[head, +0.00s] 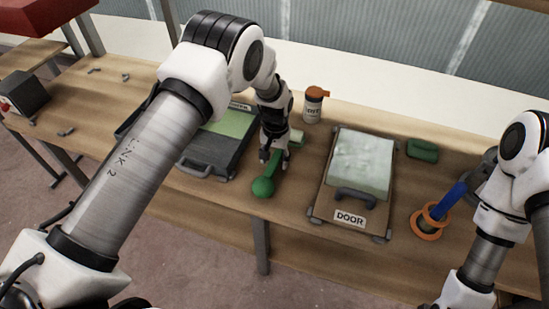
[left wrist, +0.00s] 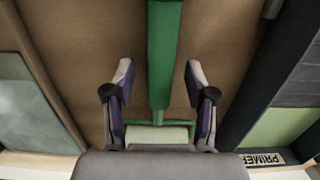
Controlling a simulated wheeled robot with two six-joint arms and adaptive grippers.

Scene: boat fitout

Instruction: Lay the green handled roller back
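The green handled roller (head: 263,187) lies on the wooden bench, its rounded handle end toward the front edge and its pale roller head (head: 297,138) toward the back. In the left wrist view the green handle (left wrist: 162,55) runs between the two fingers of my left gripper (left wrist: 160,90). The fingers are open, with a gap on each side of the handle. In the head view my left gripper (head: 274,160) points down over the roller and hides part of it. My right arm is at the right edge; its fingers cannot be made out clearly.
A dark tray with green inside (head: 236,122), labelled PRIMER, stands left of the roller. A DOOR-labelled tray (head: 325,203) stands to its right. A small bottle with an orange cap (head: 313,106), a green block (head: 422,150) and a blue handle (head: 453,196) at an orange ring (head: 427,234) are nearby.

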